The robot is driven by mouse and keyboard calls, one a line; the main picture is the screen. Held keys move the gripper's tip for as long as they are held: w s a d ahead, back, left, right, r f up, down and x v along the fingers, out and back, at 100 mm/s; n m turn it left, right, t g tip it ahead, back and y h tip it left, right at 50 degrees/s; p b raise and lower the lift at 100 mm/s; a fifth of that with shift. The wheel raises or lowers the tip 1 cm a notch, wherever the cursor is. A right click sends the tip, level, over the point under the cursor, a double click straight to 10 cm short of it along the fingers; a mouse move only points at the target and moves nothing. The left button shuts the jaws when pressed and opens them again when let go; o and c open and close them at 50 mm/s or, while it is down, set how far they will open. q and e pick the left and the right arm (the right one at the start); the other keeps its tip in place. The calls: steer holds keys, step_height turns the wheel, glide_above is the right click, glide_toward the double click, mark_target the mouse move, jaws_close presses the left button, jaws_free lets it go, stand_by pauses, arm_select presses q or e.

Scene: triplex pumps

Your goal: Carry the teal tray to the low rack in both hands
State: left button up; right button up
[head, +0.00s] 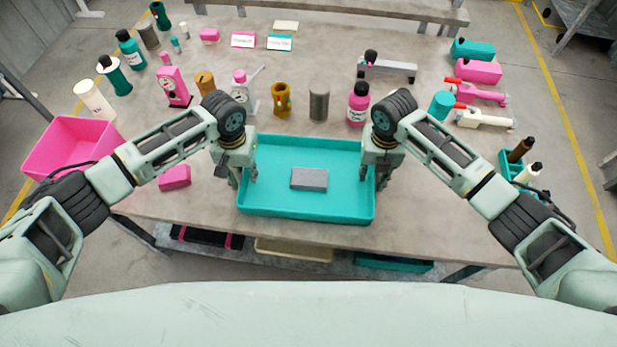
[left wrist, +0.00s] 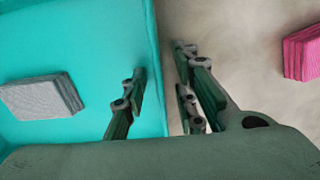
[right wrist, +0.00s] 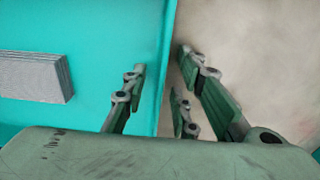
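The teal tray (head: 305,212) lies flat on the workbench near its front edge, with a grey ribbed block (head: 309,179) inside it. My left gripper (head: 243,182) is at the tray's left wall and my right gripper (head: 373,182) at its right wall. In the left wrist view the open fingers (left wrist: 160,65) straddle the wall, one inside and one outside, with gaps showing. In the right wrist view the fingers (right wrist: 160,62) straddle the opposite wall the same way, also open. I cannot tell which structure is the low rack.
A pink bin (head: 72,148) stands at the bench's left and a pink block (head: 174,177) lies left of the tray. Bottles, gauges and a brown cup (head: 282,100) stand behind it. A teal caddy (head: 510,165) is at the right. A shelf under the bench holds trays, one teal (head: 393,262).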

arm_select(q)
jaws_close()
arm_select(e)
jaws_close()
steer(key=shift+r, duration=0.1)
